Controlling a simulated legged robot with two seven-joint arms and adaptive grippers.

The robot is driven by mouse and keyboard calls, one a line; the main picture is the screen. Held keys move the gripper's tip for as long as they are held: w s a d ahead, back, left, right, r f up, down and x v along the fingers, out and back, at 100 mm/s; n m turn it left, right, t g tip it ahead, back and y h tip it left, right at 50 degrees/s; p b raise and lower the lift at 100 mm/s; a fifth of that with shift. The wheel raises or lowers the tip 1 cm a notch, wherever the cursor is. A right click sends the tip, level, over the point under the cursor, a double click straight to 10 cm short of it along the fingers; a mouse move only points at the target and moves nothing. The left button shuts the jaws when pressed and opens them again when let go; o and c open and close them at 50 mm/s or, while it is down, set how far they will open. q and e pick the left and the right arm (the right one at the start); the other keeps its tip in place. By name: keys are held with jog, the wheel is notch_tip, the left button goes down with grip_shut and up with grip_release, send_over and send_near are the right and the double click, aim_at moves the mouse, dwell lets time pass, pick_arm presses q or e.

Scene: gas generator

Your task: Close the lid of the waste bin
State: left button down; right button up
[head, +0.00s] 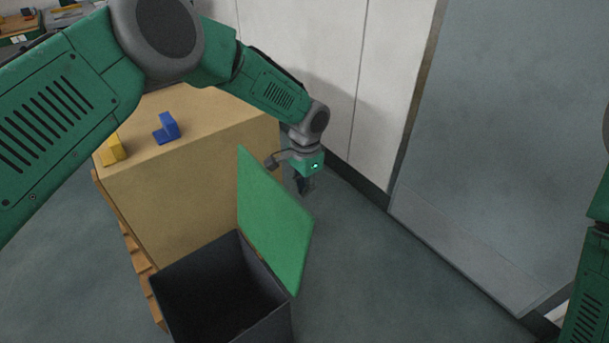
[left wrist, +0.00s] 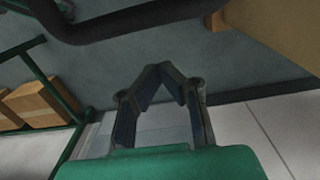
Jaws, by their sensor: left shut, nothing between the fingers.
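The waste bin is a dark, square, open-topped box (head: 172,283) at the bottom of the head view. Its green lid (head: 275,222) stands raised on the bin's right side, so the empty-looking dark inside shows. My left gripper (head: 304,187) is beyond the lid, to the upper right of its top edge, pointing down and apart from it in the picture. In the left wrist view the two dark fingers (left wrist: 160,72) meet at their tips with nothing between them. My right gripper is out of view.
A large tan box (head: 190,195) on a wooden pallet stands behind the bin, with a blue block (head: 167,130) and a yellow block (head: 111,151) on top. White wall panels (head: 330,60) and a grey door (head: 510,150) stand behind. Floor right of the lid is clear.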

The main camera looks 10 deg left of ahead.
pick_arm(q)
jog(key=s, duration=0.1)
jog(key=s+a+r, duration=0.1)
jog(key=s+a, duration=0.1)
jog(key=shift+r, duration=0.4)
jog(key=shift+s+d+r+p, duration=0.1)
jog(key=shift+p, duration=0.2)
